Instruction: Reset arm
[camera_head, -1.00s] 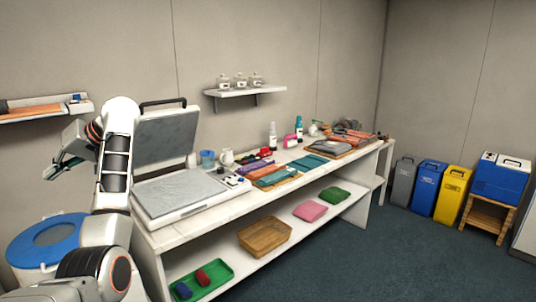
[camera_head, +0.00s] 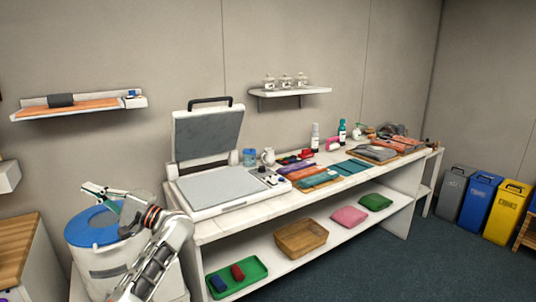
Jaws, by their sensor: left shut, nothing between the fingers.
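My left arm comes in from the bottom left. Its gripper (camera_head: 97,191) is shut and empty, with green-tipped fingers pointing left. It appears in front of the blue-lidded white bin (camera_head: 92,228) and overlaps the lid in the picture. My right gripper is not in view. I cannot tell the gap between the left gripper and the bin.
A white workbench (camera_head: 218,228) carries an open press (camera_head: 207,135), folded cloths and bottles. Its lower shelf holds a green tray (camera_head: 237,277) and a basket (camera_head: 301,238). A wooden-topped cabinet (camera_head: 18,240) stands left. Wall shelves (camera_head: 60,115) hang above. Blue (camera_head: 480,199) and yellow (camera_head: 507,212) bins stand right.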

